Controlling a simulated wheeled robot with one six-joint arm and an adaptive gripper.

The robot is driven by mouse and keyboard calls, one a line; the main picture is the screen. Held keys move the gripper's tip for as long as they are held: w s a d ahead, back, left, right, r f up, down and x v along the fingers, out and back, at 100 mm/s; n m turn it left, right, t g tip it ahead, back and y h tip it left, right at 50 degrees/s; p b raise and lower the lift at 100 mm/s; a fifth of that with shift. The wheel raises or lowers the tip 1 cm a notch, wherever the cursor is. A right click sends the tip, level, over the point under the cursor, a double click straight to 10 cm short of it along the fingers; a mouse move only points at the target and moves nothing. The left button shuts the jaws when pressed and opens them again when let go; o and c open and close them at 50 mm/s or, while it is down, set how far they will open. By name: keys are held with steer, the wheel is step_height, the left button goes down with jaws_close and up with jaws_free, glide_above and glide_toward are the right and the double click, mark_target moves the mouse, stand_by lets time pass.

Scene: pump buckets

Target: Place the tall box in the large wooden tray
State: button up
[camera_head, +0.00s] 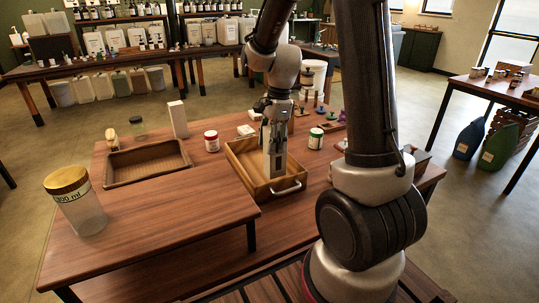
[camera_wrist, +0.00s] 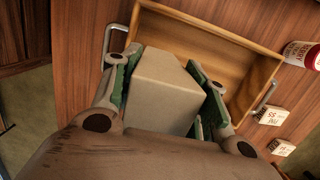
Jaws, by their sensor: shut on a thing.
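My gripper (camera_head: 276,160) is shut on a pale grey-beige box (camera_wrist: 165,82), gripped between its two green-padded fingers in the wrist view. In the head view the gripper points down over the light wooden tray (camera_head: 246,157), which has metal handles. That tray also shows behind the box in the wrist view (camera_wrist: 215,22). The gripper hides much of the box in the head view, and I cannot tell whether its lower end touches the tray floor. Another tall white box (camera_head: 178,119) stands upright on the table behind a darker, shallow tray (camera_head: 148,170).
A red-lidded jar (camera_head: 211,141) stands left of the light tray and a green-lidded jar (camera_head: 315,138) right of it. Small white boxes (camera_head: 246,131) lie behind it. A large gold-lidded jar (camera_head: 76,203) stands at the front left. The raised wooden surface (camera_head: 180,215) beside it is clear.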

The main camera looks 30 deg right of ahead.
steer(key=shift+f, duration=2.3)
steer(key=o, duration=1.1)
steer(key=shift+f, duration=0.15)
steer(key=r, duration=0.4)
steer(key=d+r, duration=0.1)
steer(key=r, duration=0.7)
steer(key=shift+d, duration=0.35)
steer(key=s+r+n+t+h, duration=0.1)
steer(key=s+r+n, duration=0.3)
steer(key=s+n, duration=0.5)
steer(key=s+r+n+t, duration=0.3)
steer(key=s+n, duration=0.6)
steer(key=s, duration=0.3)
steer(key=shift+s+r+h, duration=0.25)
steer(key=shift+r+h, duration=0.15)
steer(key=shift+r, duration=0.45)
